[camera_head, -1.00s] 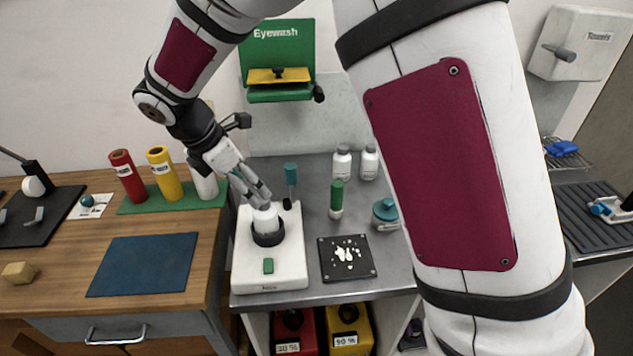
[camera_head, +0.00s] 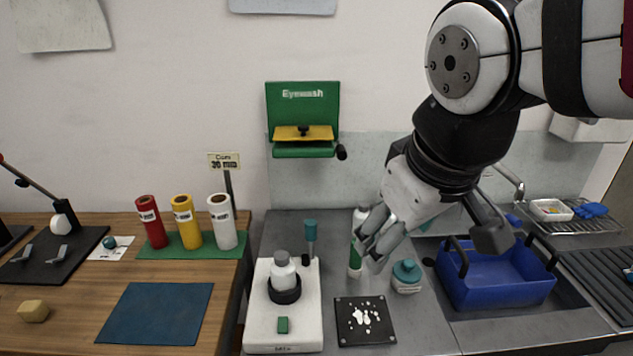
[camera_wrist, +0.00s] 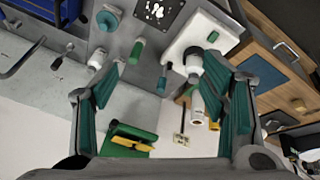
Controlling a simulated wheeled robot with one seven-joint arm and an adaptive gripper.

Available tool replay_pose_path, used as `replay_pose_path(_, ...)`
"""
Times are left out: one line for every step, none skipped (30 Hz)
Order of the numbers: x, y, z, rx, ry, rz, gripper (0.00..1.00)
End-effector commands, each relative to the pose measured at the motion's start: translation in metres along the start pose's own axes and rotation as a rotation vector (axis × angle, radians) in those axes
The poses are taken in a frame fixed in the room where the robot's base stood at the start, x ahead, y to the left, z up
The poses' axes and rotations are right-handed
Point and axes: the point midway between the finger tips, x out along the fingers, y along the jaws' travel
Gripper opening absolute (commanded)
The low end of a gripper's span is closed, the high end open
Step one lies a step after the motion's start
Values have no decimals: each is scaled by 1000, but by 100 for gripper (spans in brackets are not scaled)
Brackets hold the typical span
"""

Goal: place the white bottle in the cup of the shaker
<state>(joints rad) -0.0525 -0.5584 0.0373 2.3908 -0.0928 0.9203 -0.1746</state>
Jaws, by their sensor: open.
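The white bottle (camera_head: 284,276) with a grey cap stands upright in the black cup (camera_head: 285,294) of the shaker (camera_head: 258,330), a white box with a green button. The cup hides its lower part. In the wrist view the bottle (camera_wrist: 193,62) and the white shaker body (camera_wrist: 207,30) show at the upper right, partly behind a finger. My gripper (camera_head: 372,240) is open and empty, right of the shaker and apart from it, in front of the green-capped tube in the head view. Its spread fingers (camera_wrist: 165,72) show in the wrist view with nothing between them.
A teal-topped tool (camera_head: 310,232) stands behind the shaker. The green-capped tube (camera_head: 355,262), a teal-lidded jar (camera_head: 407,278) and a black plate with white spill (camera_head: 365,332) are to its right. A blue basin (camera_head: 495,285) lies further right. Colored rolls (camera_head: 187,228) stand left.

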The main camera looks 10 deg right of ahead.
Motion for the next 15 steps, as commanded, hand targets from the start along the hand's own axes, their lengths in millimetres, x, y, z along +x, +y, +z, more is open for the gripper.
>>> replay_pose_path(-5, 0, 11, 80, 30, -6, 66)
replay_pose_path(-7, 0, 16, 123, 45, -11, 66)
replay_pose_path(-9, -2, 22, 176, 60, -19, 66)
replay_pose_path(-10, -2, 26, 209, 71, -24, 66)
replay_pose_path(-11, -3, 29, 238, 79, -29, 66)
replay_pose_path(-12, -4, 32, 268, 89, -35, 66)
replay_pose_path(-12, -4, 34, 287, 94, -38, 66)
replay_pose_path(-13, -4, 36, 300, 99, -40, 66)
replay_pose_path(-13, -5, 37, 313, 102, -43, 66)
replay_pose_path(-13, -5, 38, 319, 103, -44, 66)
replay_pose_path(-13, -5, 38, 323, 104, -45, 66)
replay_pose_path(-13, -5, 38, 325, 104, -45, 66)
replay_pose_path(-13, -5, 38, 325, 104, -45, 66)
replay_pose_path(-13, -5, 38, 324, 103, -45, 66)
replay_pose_path(-13, -5, 38, 323, 103, -45, 66)
